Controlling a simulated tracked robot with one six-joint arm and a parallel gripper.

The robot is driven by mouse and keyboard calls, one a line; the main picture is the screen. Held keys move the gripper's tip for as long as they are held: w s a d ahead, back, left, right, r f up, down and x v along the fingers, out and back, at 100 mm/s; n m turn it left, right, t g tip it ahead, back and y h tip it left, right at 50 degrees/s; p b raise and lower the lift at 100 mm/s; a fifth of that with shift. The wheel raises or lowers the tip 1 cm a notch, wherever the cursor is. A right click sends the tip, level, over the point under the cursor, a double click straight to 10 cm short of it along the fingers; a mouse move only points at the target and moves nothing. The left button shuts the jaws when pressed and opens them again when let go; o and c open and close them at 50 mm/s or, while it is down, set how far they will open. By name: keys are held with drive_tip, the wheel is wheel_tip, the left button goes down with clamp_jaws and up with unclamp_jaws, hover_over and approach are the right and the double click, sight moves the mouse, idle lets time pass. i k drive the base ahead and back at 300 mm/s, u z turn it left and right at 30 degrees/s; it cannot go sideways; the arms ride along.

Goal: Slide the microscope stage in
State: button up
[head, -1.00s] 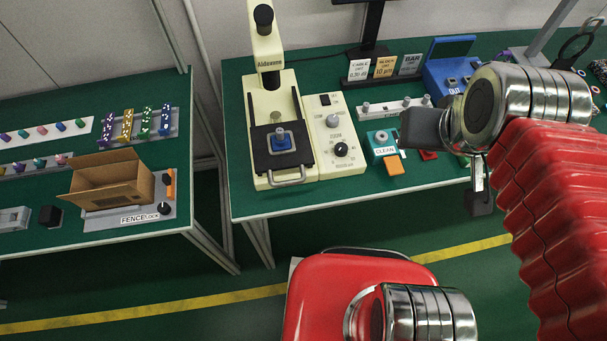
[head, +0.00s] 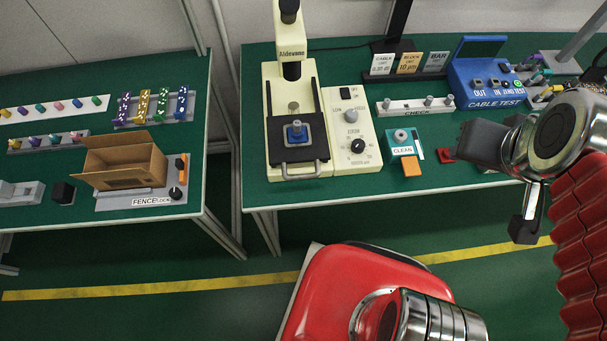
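The cream microscope (head: 292,48) stands on the right-hand bench. A metal handle (head: 299,172) is at the stage's front, near the bench edge. A round pale spot (head: 294,107) shows on the base behind the stage, under the lens. My gripper (head: 502,185) is well to the right of the stage, over the bench's front edge, touching nothing that I can see.
A control box (head: 352,125) adjoins the microscope on the right. Beyond it are a CLEAN unit (head: 402,143), a CHECK rail (head: 415,106) and a blue cable tester (head: 483,85). A cardboard box (head: 124,160) is on the left bench (head: 100,213). Floor space is open in front.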

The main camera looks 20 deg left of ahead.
sight(316, 150)
drive_tip(key=z, duration=0.05)
drive_tip(key=k, duration=1.7)
drive_tip(key=u, duration=1.35)
drive_tip(key=i, duration=1)
drive_tip(key=u, duration=0.1)
